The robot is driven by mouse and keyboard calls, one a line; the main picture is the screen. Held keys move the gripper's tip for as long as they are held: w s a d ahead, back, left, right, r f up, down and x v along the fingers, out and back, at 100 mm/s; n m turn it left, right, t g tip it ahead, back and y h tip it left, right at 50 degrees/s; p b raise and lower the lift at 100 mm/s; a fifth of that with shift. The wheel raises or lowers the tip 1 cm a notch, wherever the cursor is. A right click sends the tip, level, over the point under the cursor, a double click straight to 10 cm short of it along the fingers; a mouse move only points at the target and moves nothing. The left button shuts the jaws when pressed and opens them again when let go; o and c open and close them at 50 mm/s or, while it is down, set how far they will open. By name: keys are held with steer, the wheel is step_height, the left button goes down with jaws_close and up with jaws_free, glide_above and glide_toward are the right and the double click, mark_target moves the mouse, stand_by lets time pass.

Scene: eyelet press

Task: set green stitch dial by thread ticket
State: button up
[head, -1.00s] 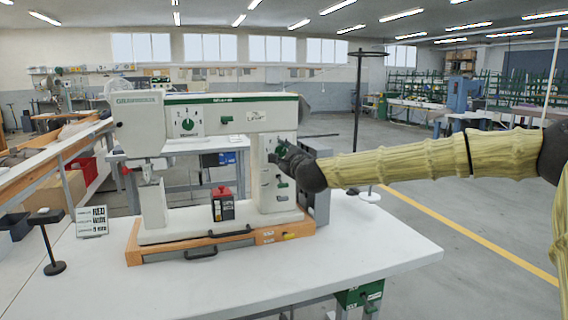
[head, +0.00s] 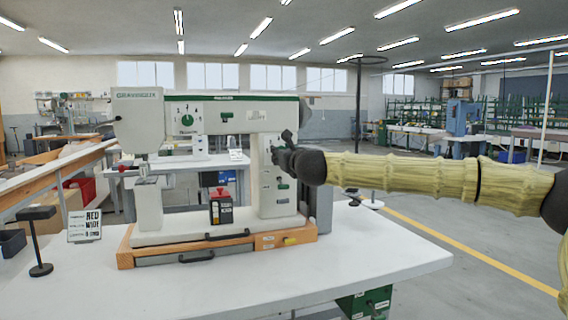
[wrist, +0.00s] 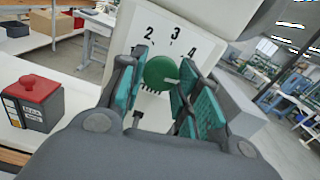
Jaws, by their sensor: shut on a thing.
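The green stitch dial (wrist: 160,72) is on the sewing machine's pale column, under the printed numbers 2, 3 and 4. A pale pointer mark on it faces right and slightly down. My gripper (wrist: 160,88) is shut on this dial, its teal pads on either side. In the head view my gripper (head: 283,157) is at the machine's (head: 208,117) right-hand column and hides most of the dial. The thread ticket (head: 84,226) stands on the table at left; it appears to read RED and WIDE, with a third line too small to read surely.
Another green dial (head: 186,118) is on the machine's upper arm. A red-topped black box (head: 221,206) stands on the machine's base, left of the column; it also shows in the wrist view (wrist: 32,102). A black stand (head: 39,240) is left of the ticket. The table front (head: 300,265) is clear.

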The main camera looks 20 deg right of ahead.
steer(key=shift+f+m+b, duration=0.2)
steer(key=shift+m+b, duration=0.25)
steer(key=shift+m, duration=0.15)
steer(key=shift+r, duration=0.1)
steer(key=o, duration=1)
steer(key=s, duration=1.2)
steer(key=shift+d, duration=0.2)
